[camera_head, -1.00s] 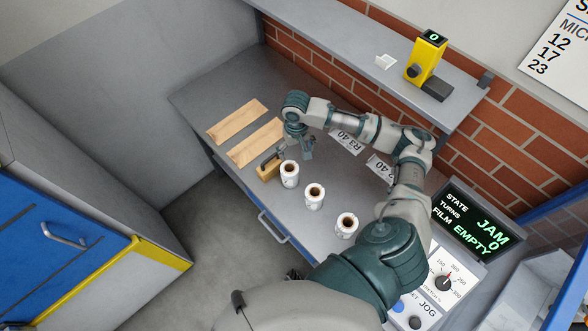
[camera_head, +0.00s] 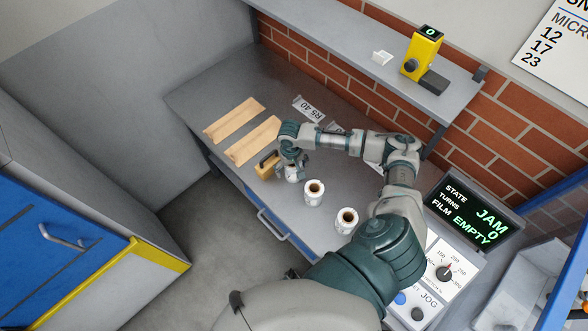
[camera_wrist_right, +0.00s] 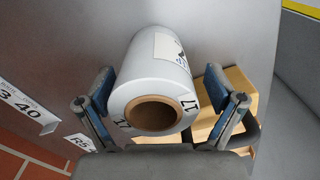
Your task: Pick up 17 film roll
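A white film roll (camera_wrist_right: 150,85) with a brown cardboard core is marked 17 on its end in the right wrist view. It stands between the two spread fingers of my right gripper (camera_wrist_right: 160,84). In the head view this roll (camera_head: 292,176) is the leftmost of three, partly hidden by my right gripper (camera_head: 291,160), which is down over it. The gripper is open around the roll; firm contact does not show. Two other white rolls, a middle one (camera_head: 314,195) and a right one (camera_head: 346,223), stand on the grey bench (camera_head: 265,90). My left gripper is not in view.
A tan block with a dark handle (camera_head: 266,168) stands close left of the gripper. Two wooden boards (camera_head: 233,120) lie further left. A shelf (camera_head: 350,45) with a yellow counter (camera_head: 423,55) overhangs the back. A display reading JAM (camera_head: 468,213) stands at right.

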